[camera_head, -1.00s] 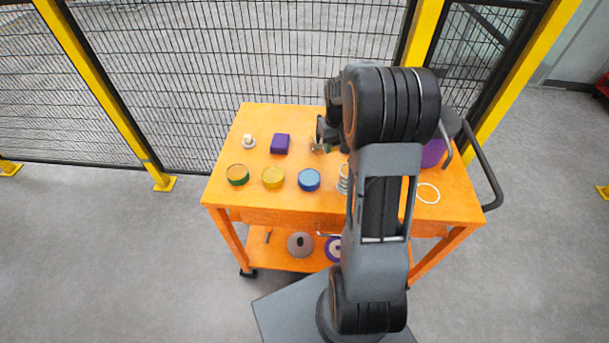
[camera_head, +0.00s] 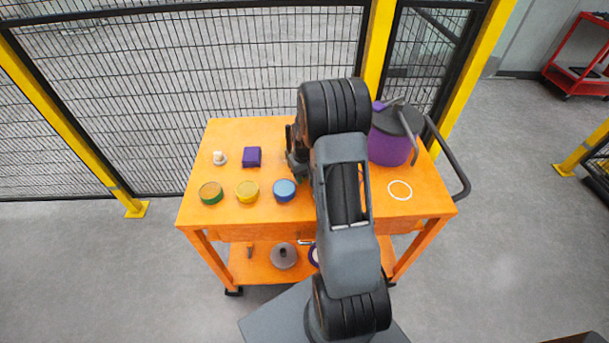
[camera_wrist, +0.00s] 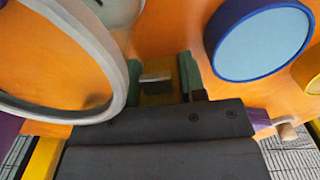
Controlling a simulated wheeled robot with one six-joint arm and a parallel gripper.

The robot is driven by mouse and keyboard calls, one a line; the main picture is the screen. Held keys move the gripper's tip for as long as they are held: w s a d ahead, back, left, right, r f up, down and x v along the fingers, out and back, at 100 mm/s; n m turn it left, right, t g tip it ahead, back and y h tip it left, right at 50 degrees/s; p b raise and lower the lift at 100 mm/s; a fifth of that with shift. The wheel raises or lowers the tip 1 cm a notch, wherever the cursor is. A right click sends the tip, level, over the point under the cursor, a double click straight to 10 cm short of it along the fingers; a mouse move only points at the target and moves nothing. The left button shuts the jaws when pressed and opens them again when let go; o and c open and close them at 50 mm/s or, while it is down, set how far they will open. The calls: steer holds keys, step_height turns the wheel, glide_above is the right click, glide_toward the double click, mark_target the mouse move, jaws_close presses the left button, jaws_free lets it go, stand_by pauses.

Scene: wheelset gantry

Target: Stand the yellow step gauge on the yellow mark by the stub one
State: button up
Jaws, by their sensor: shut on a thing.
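My gripper (camera_wrist: 160,82) is shut on a small yellow piece (camera_wrist: 158,99), which appears to be the step gauge. It shows between the dark green finger parts in the wrist view, with a grey metal-looking piece (camera_wrist: 155,77) at it. Its lower end is hidden, so I cannot tell if it touches the orange tabletop. In the head view my gripper (camera_head: 296,164) is over the tabletop, right of the blue disc, and the held piece does not show clearly. I cannot tell the yellow mark or the stub for certain.
A large grey ring (camera_wrist: 118,62) is close left. Mesh fencing stands behind.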

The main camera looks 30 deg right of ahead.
steer(key=shift+f, duration=0.1)
steer(key=o, duration=1)
